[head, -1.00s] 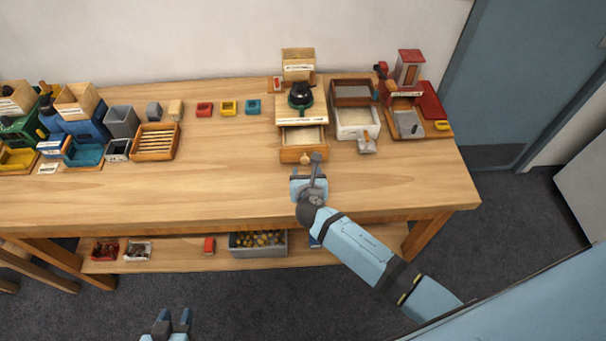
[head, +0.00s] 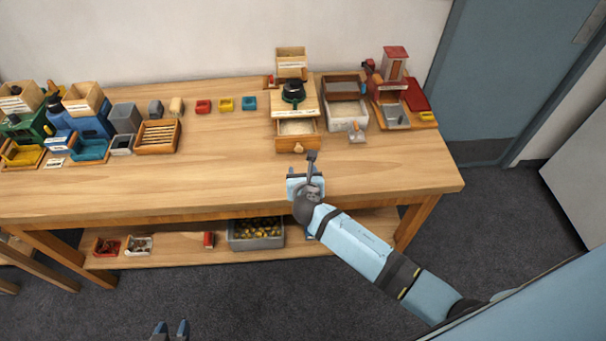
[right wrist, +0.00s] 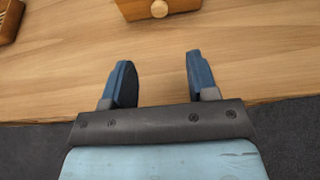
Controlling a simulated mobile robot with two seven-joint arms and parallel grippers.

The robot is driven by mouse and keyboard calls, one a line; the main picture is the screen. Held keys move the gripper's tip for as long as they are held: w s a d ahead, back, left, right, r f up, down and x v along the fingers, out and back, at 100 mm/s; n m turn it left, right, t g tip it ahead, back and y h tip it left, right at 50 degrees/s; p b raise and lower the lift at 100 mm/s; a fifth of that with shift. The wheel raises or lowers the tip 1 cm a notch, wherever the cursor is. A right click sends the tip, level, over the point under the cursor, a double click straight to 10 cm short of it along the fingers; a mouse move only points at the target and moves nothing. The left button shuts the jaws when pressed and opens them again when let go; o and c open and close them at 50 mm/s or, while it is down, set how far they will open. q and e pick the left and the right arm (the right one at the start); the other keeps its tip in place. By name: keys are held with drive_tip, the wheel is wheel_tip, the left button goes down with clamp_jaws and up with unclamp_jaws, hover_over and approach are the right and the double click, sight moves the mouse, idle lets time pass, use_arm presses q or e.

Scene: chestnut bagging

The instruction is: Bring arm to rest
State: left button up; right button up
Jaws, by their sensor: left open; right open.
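My right gripper (head: 303,168) is over the front part of the wooden table (head: 230,180), in front of a wooden box with its drawer (head: 284,144) pulled out. In the right wrist view the two blue fingers of this gripper (right wrist: 160,75) stand apart with only bare tabletop between them. My left gripper (head: 171,329) is at the bottom edge of the head view, in front of the table over the dark floor. Its two fingertips are apart and nothing shows between them; the rest is cut off.
Left of my right gripper the tabletop is clear. A slatted wooden tray (head: 175,139), small coloured trays, a white bin (head: 346,120) and a red-topped machine (head: 394,62) stand further back. A grey crate (head: 232,240) of round brown things is on the shelf below.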

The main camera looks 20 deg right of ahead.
drive_tip(key=shift+w, duration=0.1)
drive_tip(key=shift+s+f+m, duration=0.2)
drive_tip(key=shift+s+m, duration=0.1)
drive_tip(key=shift+s, duration=0.05)
drive_tip(key=s+f+m+g+y, duration=0.2)
drive_tip(key=s+m+y, duration=0.4)
drive_tip(key=s+m, duration=2.1)
drive_tip(key=f+m, duration=0.1)
drive_tip(key=m, duration=0.1)
drive_tip(key=shift+m+y, duration=0.3)
drive_tip(key=shift+m, duration=0.1)
